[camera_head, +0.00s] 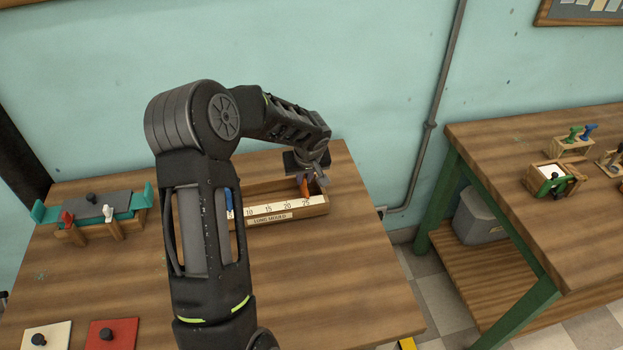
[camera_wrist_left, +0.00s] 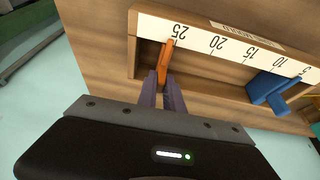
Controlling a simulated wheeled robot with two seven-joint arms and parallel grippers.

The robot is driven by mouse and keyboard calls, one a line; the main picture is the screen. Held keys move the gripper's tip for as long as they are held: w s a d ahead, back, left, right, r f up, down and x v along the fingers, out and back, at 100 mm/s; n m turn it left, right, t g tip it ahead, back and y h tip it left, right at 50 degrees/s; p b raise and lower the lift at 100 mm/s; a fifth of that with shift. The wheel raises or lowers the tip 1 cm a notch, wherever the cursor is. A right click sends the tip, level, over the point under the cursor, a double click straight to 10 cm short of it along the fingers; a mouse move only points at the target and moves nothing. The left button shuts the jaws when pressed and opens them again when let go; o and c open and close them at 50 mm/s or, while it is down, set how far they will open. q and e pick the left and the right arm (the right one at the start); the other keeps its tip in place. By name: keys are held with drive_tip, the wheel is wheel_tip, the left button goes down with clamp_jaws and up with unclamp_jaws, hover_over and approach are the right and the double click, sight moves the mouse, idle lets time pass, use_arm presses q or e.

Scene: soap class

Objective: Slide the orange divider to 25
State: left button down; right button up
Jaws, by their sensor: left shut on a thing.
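A wooden long mould (camera_head: 318,211) with a white number scale (camera_head: 267,210) along its front edge stands on the table. The orange divider (camera_head: 304,186) is near the mould's right end. In the left wrist view the orange divider (camera_wrist_left: 168,52) has its tip at or very close to the 25 mark. My left gripper (camera_head: 313,184) is shut on the orange divider, and its fingers also show in the wrist view (camera_wrist_left: 167,88). A blue divider (camera_wrist_left: 270,88) sits near the 5 to 10 end of the scale. My right gripper is not in view.
A wooden rack with teal ends (camera_head: 148,195) and red and white handles stands on the left. A cream plate (camera_head: 45,335) and a red plate (camera_head: 112,333) lie at the front left. A second table (camera_head: 500,150) stands at the right.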

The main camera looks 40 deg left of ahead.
sight(304, 195)
use_arm(q)
drive_tip(key=shift+s+a, duration=0.25)
drive_tip(key=shift+s, duration=0.1)
drive_tip(key=c, duration=1.5)
unclamp_jaws()
drive_tip(key=shift+r, duration=0.1)
drive_tip(key=b+v, duration=0.1)
drive_tip(key=v, duration=0.6)
drive_tip(key=shift+d+r, duration=0.2)
drive_tip(key=shift+r, duration=0.05)
